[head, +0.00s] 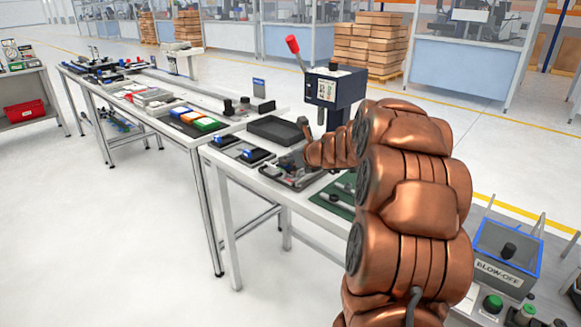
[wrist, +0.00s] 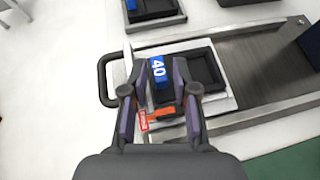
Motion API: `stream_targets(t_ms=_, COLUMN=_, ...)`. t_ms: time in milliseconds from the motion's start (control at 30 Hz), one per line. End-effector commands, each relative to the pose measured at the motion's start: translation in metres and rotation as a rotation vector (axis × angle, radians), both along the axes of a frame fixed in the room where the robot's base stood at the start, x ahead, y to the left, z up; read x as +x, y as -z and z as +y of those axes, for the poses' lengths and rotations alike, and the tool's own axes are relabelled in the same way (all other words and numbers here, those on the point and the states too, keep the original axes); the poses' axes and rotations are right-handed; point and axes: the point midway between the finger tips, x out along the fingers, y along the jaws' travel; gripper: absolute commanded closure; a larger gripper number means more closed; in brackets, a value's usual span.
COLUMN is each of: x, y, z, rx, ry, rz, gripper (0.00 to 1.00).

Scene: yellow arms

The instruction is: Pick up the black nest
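The black nest (wrist: 203,66) is a dark, shallow block with recesses. It sits on a silver plate with a black side handle (wrist: 104,82) in the wrist view. A blue block marked 40 (wrist: 160,72) stands at its left part. My gripper (wrist: 157,68) is open above the nest, its two fingers on either side of the blue block with a gap showing. Whether the fingertips touch the nest I cannot tell. An orange-red lever (wrist: 155,115) shows between the fingers. In the head view my copper arm reaches over the bench, and the fixture (head: 291,178) is partly covered.
Another dark nest with a blue block (head: 255,154) lies to the left on the bench. A black tray (head: 274,131) and a press with a red-knobbed lever (head: 336,90) stand behind. A green mat (head: 334,199) lies at right. Open floor is at front left.

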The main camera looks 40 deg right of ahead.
Motion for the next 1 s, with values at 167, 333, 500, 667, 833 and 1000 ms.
stream_targets(t_ms=167, x=0.0106, y=0.0055, z=0.0011, rx=0.0, ry=-0.001, rz=-0.001, gripper=0.72)
stream_targets(t_ms=333, x=0.0115, y=0.0053, z=0.0011, rx=0.0, ry=-0.001, rz=-0.002, gripper=0.72)
stream_targets(t_ms=500, x=0.0112, y=0.0055, z=0.0011, rx=0.0, ry=-0.001, rz=-0.001, gripper=0.8)
stream_targets(t_ms=667, x=0.0111, y=0.0055, z=0.0011, rx=0.0, ry=-0.001, rz=-0.001, gripper=0.97)
stream_targets(t_ms=833, x=0.011, y=0.0056, z=0.0009, rx=0.001, ry=-0.001, rz=-0.001, gripper=1.0)
stream_targets(t_ms=1000, x=0.0109, y=0.0056, z=0.0007, rx=0.001, ry=-0.001, rz=-0.001, gripper=1.0)
